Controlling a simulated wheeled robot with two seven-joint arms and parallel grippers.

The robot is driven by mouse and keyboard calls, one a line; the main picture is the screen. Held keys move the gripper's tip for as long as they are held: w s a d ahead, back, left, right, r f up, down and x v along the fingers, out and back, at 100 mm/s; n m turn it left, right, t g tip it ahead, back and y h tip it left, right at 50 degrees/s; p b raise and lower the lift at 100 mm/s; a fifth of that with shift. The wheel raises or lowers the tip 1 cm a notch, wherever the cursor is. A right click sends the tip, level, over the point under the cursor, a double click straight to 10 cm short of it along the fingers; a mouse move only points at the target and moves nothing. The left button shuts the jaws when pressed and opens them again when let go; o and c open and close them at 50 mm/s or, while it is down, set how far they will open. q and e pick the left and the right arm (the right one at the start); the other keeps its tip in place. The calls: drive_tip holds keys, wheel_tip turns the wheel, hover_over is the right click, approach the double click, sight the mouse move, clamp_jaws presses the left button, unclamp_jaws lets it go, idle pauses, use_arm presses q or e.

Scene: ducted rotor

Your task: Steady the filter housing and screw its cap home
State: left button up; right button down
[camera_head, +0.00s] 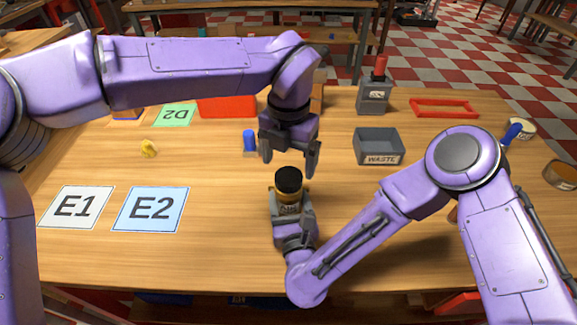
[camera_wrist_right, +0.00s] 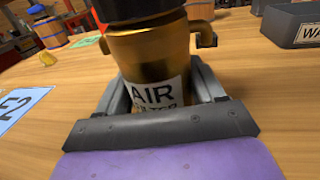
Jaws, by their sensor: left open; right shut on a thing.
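The brass filter housing (camera_wrist_right: 150,58) stands upright on the table, with an AIR FILTER label facing the right wrist camera. Its black cap (camera_head: 288,179) sits on top; whether it is fully seated I cannot tell. My right gripper (camera_wrist_right: 165,95) is shut on the housing, one finger on each side, low on its body. My left gripper (camera_head: 289,165) points down above the cap with its fingers apart, empty, its tips a little above or level with the cap. The lower housing is mostly hidden by the right gripper in the head view.
A grey WASTE bin (camera_head: 379,147) stands right of the grippers. A blue-topped object (camera_head: 250,141) is close left of the left gripper. Cards E1 (camera_head: 75,207) and E2 (camera_head: 151,209) lie at left. A yellow piece (camera_head: 149,148) and a red frame (camera_head: 444,108) lie farther off.

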sight(289, 176)
use_arm(q)
drive_tip(key=shift+r, duration=0.1)
drive_tip(key=shift+c, duration=0.4)
wheel_tip(289, 176, up, 4)
drive_tip(key=shift+f+n, duration=0.25)
drive_tip(key=shift+n, duration=0.15)
drive_tip(key=shift+f, duration=4.05)
drive_tip(key=c, duration=1.1)
drive_tip(key=o, duration=1.3)
drive_tip(key=shift+c, duration=0.2)
